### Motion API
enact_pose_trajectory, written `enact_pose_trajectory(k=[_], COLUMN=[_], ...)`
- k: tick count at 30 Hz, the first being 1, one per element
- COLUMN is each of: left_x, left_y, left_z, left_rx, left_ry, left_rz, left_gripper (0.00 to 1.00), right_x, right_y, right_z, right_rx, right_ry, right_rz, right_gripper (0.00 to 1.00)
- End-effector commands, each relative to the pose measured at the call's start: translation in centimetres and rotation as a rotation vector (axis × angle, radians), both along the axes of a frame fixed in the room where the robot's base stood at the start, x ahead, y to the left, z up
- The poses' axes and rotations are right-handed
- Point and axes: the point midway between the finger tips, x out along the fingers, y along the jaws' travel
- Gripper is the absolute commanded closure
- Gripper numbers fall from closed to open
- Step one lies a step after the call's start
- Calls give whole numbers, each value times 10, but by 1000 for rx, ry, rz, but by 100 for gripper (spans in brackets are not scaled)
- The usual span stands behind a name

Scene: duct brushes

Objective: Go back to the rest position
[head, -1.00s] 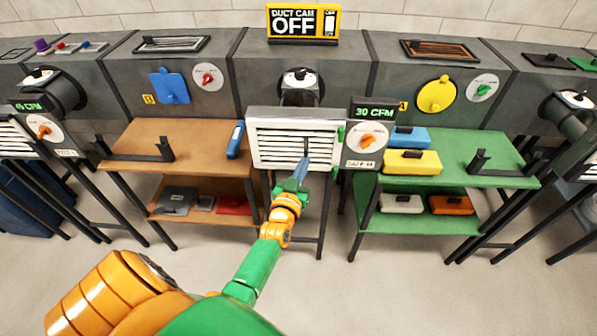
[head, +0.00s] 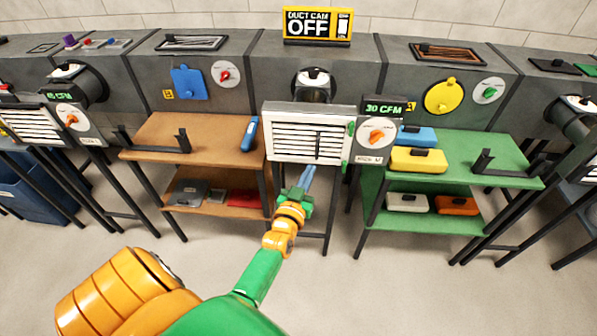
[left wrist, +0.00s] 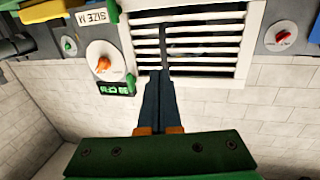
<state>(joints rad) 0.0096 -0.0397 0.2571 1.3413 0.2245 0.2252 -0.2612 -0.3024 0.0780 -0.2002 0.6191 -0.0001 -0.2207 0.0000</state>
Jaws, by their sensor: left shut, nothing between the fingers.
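My left gripper (head: 306,180) reaches in from the lower left on its green and orange arm. Its narrow blue-grey fingers are shut and empty, in front of and a little below the white louvred vent (head: 283,146). In the left wrist view the closed fingers (left wrist: 160,80) point at the vent slats (left wrist: 228,38), with a dark upright bar on the slats just beyond the tips. I cannot tell whether the tips touch it. My right gripper is not in view.
A brown shelf table (head: 208,130) with a blue brush-like item (head: 249,134) stands left of the vent. A green shelf table (head: 455,185) with blue and yellow cases (head: 418,160) stands right. A sign (head: 318,26) reads "DUCT CAM OFF". Grey floor in front is clear.

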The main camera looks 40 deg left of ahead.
Motion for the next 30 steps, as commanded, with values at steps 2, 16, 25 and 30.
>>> enact_pose_trajectory(k=[2, 16, 25, 30], left_x=[-13, -75, -103, -216], left_y=[-5, -27, -83, -123], left_z=[0, 1, -127, -261], left_rx=[-2, -1, -81, -113], left_ry=[2, 1, 385, 909], left_rz=[0, 0, -178, -342], left_gripper=[100, 100, 100, 100], right_x=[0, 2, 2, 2], right_y=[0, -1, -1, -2], right_z=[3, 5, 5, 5], right_rx=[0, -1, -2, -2], right_ry=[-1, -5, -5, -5], right_rz=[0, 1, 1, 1], right_gripper=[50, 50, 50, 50])
